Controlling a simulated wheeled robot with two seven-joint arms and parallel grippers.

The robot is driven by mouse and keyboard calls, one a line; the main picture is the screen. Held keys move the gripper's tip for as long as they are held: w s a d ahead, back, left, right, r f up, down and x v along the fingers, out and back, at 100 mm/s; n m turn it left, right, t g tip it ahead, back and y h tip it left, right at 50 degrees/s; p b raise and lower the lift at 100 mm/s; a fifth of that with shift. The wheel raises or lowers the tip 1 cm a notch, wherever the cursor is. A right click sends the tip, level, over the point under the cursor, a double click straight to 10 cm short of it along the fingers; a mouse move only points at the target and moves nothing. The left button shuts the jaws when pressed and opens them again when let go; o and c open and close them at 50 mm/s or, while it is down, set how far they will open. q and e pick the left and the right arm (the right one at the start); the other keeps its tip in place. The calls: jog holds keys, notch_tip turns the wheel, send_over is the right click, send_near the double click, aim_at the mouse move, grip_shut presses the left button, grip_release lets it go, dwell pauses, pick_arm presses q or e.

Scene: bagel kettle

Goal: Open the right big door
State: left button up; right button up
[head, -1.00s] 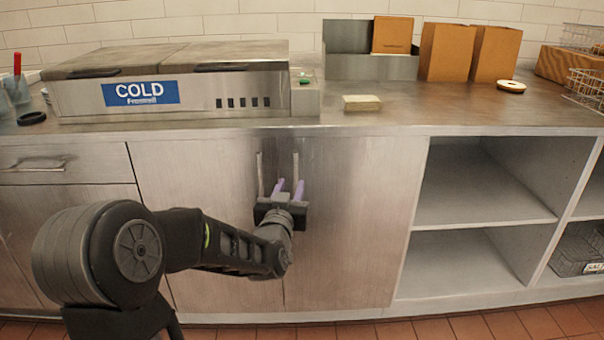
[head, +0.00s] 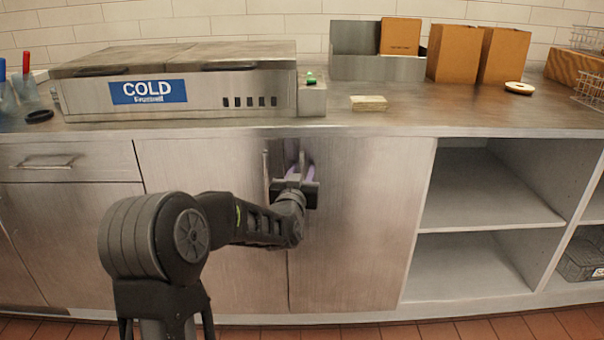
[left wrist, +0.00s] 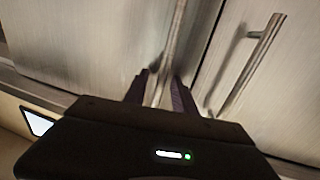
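The right big door (head: 365,220) is a flat brushed-metal cabinet door under the counter, and it is closed. Its upright bar handle (head: 302,158) is near its left edge, partly hidden by my left gripper. My left gripper (head: 300,172) is at this handle. In the left wrist view, the handle (left wrist: 173,50) runs between the two dark fingers (left wrist: 160,88), with one finger on each side and small gaps, so the gripper looks open around it. The neighbouring door's handle (left wrist: 252,62) stands apart, to the right in that view. My right gripper is not in view.
The left door (head: 205,170) is closed beside it, with its own handle (head: 265,175). Open shelves (head: 490,210) are to the right. The counter (head: 440,112) above holds a COLD unit (head: 150,95), a small yellowish block (head: 368,103) and boxes (head: 455,53).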

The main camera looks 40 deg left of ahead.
pick_arm(q)
grip_shut()
dwell(1.3)
